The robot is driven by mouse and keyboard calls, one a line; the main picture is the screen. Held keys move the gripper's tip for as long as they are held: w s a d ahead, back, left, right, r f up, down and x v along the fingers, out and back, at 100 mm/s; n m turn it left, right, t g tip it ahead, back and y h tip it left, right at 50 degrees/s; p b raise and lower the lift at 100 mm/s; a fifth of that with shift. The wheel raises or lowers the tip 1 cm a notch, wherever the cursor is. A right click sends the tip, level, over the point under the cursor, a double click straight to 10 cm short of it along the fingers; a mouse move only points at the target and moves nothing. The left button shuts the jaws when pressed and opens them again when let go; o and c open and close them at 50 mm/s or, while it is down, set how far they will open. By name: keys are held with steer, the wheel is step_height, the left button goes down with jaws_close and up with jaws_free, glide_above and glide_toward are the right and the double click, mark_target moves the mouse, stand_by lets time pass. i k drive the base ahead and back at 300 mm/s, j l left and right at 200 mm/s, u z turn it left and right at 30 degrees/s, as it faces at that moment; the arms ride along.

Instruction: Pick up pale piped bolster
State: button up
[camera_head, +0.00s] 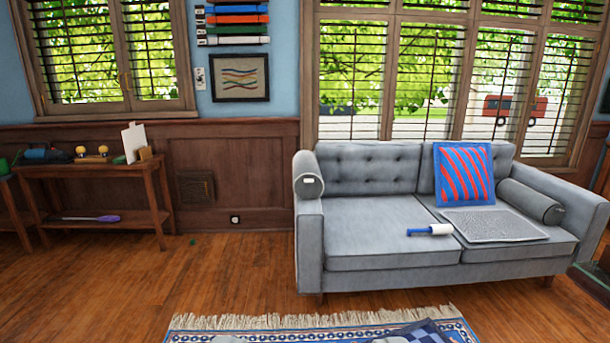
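Two grey bolsters lie on the grey sofa (375,267) at the right. The left bolster (306,172) rests at the left armrest, its round end facing me with a small white patch. The right bolster (527,202) lies on the seat along the right armrest, its round end also toward me, and looks slightly darker. I cannot tell at this distance which one is the pale piped bolster. My gripper is not in view.
A blue and red striped cushion (464,174), a grey mat (494,225) and a blue-handled lint roller (431,230) are on the sofa. A fringed rug (320,322) with unclear grey and blue items lies in front. A wooden side table (98,173) stands left; wood floor (110,285) is open.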

mark_target(307, 174)
steer(key=i+l, duration=0.1)
steer(key=i, duration=0.7)
steer(key=i+l, duration=0.1)
steer(key=i, duration=0.7)
steer(key=i+l+u, duration=0.1)
steer(key=i, duration=0.75)
